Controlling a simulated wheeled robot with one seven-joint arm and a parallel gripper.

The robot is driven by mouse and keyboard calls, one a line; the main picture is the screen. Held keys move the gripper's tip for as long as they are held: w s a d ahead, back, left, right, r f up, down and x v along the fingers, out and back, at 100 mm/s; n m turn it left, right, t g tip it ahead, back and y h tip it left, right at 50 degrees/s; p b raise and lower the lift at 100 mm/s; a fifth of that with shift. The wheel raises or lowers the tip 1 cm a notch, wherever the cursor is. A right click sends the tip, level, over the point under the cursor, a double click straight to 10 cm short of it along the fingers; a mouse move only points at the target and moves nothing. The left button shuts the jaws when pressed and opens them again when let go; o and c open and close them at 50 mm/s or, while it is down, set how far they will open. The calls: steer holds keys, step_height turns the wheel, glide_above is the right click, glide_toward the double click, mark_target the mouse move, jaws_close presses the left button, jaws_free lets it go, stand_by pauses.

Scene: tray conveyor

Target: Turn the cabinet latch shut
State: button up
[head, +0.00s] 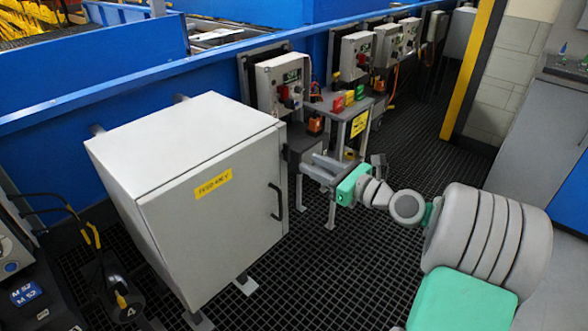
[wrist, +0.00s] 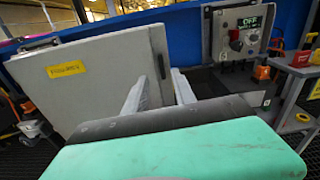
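A light grey cabinet (head: 175,215) stands left of centre in the head view, its front door flush with the body as far as I can see. A black bar-shaped handle or latch (head: 280,201) is near the door's right edge, roughly upright. In the wrist view the cabinet (wrist: 95,90) is ahead on the left, and the black latch (wrist: 161,65) shows just beyond the fingers. My gripper (head: 308,163) is right of the cabinet, apart from the latch. In the wrist view my gripper (wrist: 162,74) has its two grey fingers spread, with nothing between them.
Control boxes (head: 283,85) line the blue conveyor side (head: 120,90). Cables and a dark unit are at the left. Dark grated floor is open in front of the cabinet.

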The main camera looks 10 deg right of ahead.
mark_target(289, 150)
steer(key=shift+m, duration=0.4)
steer(key=x, duration=0.5)
steer(key=r+x, duration=0.1)
steer(key=x, duration=0.1)
steer(key=shift+w+f+b, duration=0.1)
steer(key=shift+w+b, duration=0.25)
steer(key=shift+c, duration=0.3)
jaws_close()
